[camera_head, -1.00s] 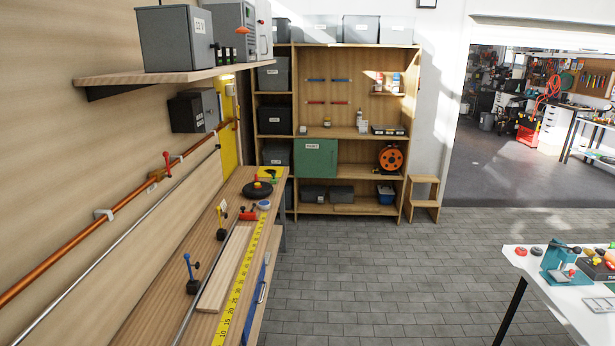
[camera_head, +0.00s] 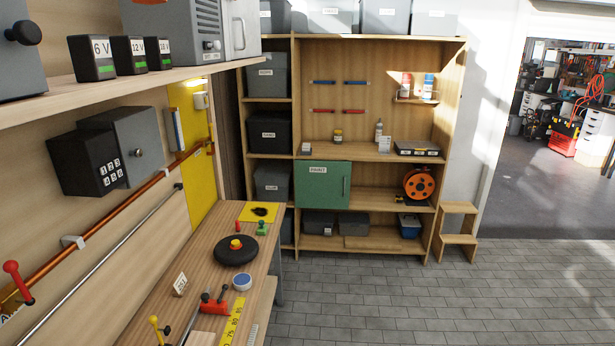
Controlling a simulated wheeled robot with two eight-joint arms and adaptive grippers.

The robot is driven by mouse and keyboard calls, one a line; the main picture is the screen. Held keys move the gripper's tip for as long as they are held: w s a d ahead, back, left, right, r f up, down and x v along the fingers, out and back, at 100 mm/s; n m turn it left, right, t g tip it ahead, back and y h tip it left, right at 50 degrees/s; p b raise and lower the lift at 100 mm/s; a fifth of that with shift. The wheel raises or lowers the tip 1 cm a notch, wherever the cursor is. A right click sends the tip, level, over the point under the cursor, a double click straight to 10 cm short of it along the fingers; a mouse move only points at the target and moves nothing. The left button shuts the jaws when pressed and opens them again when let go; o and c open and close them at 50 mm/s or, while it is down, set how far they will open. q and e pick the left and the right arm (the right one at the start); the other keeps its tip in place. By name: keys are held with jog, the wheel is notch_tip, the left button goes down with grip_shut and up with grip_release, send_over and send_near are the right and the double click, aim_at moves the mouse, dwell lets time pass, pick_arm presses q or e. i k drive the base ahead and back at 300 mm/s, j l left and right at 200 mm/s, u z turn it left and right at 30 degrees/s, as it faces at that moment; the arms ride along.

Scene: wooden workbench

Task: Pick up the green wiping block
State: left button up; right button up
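A small green block (camera_head: 262,229) stands on the far end of the wooden workbench (camera_head: 222,262). It looks like the green wiping block, and a small red part shows at its top. It is just in front of a yellow sheet (camera_head: 247,215) that bears a dark smudge (camera_head: 260,211). Neither of my grippers shows in the head view.
A black disc (camera_head: 236,254) with a red and yellow knob lies left of and nearer than the block. A blue-and-white round item (camera_head: 243,281), a red tool (camera_head: 214,303) and a yellow ruler (camera_head: 233,320) are nearer.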

aim_at(263, 229)
jog(key=i, duration=1.35)
jog(key=i+l+u, duration=0.1)
jog(key=i, duration=1.3)
